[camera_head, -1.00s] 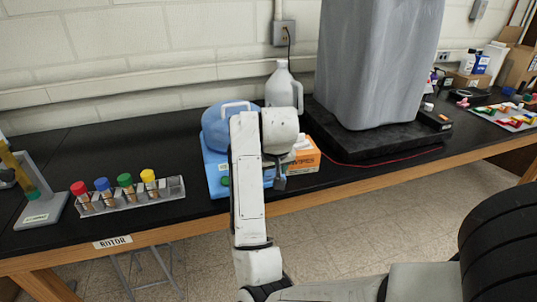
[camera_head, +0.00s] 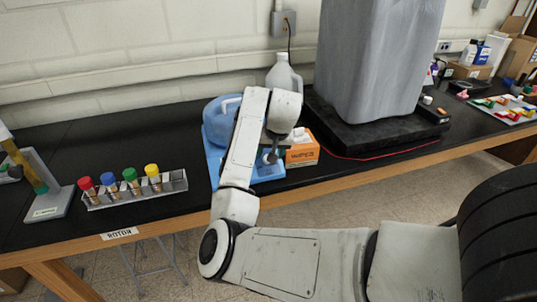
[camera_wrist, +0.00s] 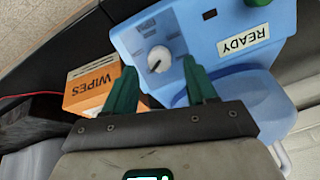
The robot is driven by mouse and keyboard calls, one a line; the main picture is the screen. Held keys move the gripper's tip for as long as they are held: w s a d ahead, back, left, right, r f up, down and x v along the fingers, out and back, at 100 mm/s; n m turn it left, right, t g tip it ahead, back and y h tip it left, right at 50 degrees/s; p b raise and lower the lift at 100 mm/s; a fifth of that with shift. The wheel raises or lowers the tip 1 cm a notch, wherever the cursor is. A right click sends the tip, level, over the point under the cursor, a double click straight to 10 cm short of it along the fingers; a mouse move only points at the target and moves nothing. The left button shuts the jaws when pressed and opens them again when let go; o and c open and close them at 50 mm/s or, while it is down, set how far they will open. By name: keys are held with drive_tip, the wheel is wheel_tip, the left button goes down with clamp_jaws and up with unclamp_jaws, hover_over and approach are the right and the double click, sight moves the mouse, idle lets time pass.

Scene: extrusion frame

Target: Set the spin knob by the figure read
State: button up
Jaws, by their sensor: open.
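The blue machine (camera_head: 268,172) stands on the black bench, mostly behind my arm in the head view. In the wrist view its blue front panel (camera_wrist: 208,45) has a white round spin knob (camera_wrist: 159,60) with a dark pointer mark, and a "READY" label (camera_wrist: 243,40). A green button (camera_wrist: 258,2) is cut off at the top edge. My gripper (camera_wrist: 158,66) has two green fingers, open and empty, either side of the knob in the picture. I cannot tell whether they touch it. Any scale figures around the knob are too small to read.
An orange and white wipes box (camera_head: 303,149) stands close beside the machine. A rack (camera_head: 135,195) of colour-capped tubes and a grey stand (camera_head: 48,195) are to the left. A white jug (camera_head: 284,75) and a covered grey item (camera_head: 372,65) stand behind and to the right.

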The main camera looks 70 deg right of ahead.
drive_tip(key=shift+x, duration=1.5)
clamp_jaws()
